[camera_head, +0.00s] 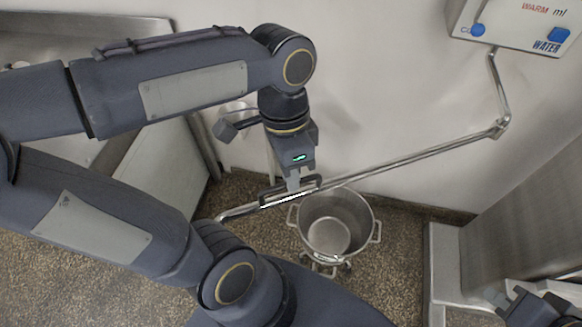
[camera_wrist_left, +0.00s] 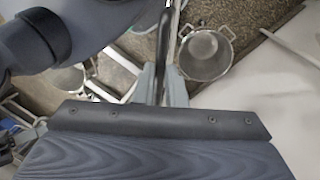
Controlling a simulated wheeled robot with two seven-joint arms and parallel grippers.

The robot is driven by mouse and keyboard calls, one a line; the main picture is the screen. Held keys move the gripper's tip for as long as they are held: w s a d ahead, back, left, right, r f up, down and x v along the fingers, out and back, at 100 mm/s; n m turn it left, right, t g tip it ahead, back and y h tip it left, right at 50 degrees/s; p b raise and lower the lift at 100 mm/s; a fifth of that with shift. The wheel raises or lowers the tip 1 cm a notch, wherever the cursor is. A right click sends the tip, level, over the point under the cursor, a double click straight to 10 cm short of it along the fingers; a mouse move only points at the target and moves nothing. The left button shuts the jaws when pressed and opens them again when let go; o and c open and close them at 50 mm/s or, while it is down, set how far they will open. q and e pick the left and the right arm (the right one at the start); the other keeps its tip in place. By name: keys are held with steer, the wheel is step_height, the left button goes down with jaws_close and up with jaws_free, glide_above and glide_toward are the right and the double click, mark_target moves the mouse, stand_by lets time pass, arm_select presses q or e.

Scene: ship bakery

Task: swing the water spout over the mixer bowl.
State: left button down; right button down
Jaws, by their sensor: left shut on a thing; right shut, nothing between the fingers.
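The water spout (camera_head: 420,158) is a long thin metal pipe running from an elbow under the wall-mounted water meter (camera_head: 515,22) down to the left. My left gripper (camera_head: 292,190) is shut on the spout near its free end; the left wrist view shows the pipe between the fingers (camera_wrist_left: 161,85). The mixer bowl (camera_head: 368,212) is a steel pot with side handles, low near the floor; it also shows in the left wrist view (camera_wrist_left: 222,62). In the head view the spout crosses the bowl's back rim, and its tip lies left of the bowl. My right gripper (camera_head: 530,305) is shut and empty, partly cut off at the bottom right.
A white wall stands behind the spout. A steel counter (camera_head: 165,165) is at the left, and a metal cabinet (camera_head: 525,210) stands at the right. Speckled floor (camera_head: 400,245) is open around the bowl. My left arm covers much of the left side.

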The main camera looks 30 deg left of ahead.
arm_select(q)
steer(key=c, duration=1.5)
jaws_free()
steer(key=r, duration=0.5)
steer(key=w+a+r, duration=0.1)
steer(key=r, duration=0.1)
steer(key=shift+a+r, duration=0.1)
steer(key=shift+r, duration=0.25)
